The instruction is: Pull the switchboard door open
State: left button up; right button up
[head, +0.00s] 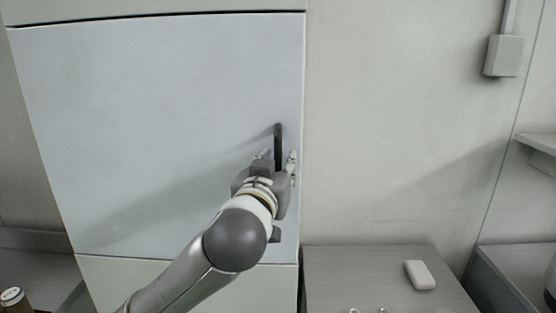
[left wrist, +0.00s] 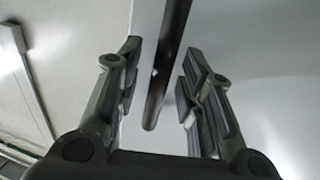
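The switchboard door (head: 150,120) is a large pale blue-grey panel, and it looks shut in its frame. Its dark upright bar handle (head: 278,140) is near the door's right edge. My left gripper (head: 277,162) is at the lower part of the handle. In the left wrist view the handle (left wrist: 165,65) runs between the two fingers of the left gripper (left wrist: 160,82). Gaps show on both sides of the handle, so the fingers are open and apart from it. The fingertips are partly hidden in the head view. My right gripper is out of view.
A grey cabinet top (head: 350,265) stands to the right below the door, with a white rounded block (head: 419,275) on it. A wall box (head: 503,55) is at the upper right.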

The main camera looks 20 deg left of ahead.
pick_arm(q)
jog(key=shift+w, duration=0.2)
grip_shut()
jog(key=shift+f, duration=0.1)
dwell(0.4)
